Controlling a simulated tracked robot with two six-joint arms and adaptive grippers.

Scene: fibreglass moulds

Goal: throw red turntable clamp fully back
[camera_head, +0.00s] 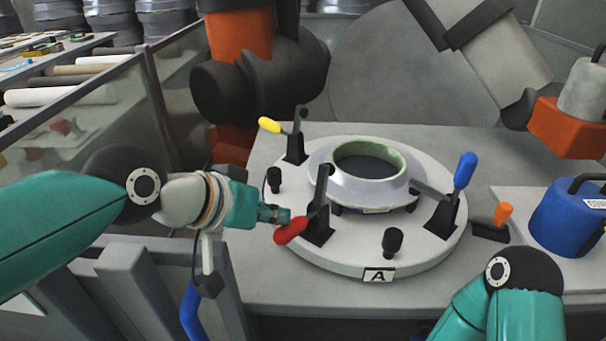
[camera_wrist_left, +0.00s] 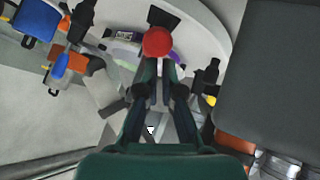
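The red clamp handle (camera_head: 291,229) slopes low at the front left of the round turntable (camera_head: 345,262), beside its black upright bracket (camera_head: 319,205). My left gripper (camera_head: 283,215) is at the red handle, coming from the left, and appears to touch it.
A pale ring mould with green rim (camera_head: 398,155) sits on the turntable. A yellow-handled clamp (camera_head: 270,125), a blue-handled clamp (camera_head: 465,170) and black knobs (camera_head: 392,242) surround it. An orange-handled lever (camera_head: 502,213) and a blue pot (camera_head: 562,222) stand at right.

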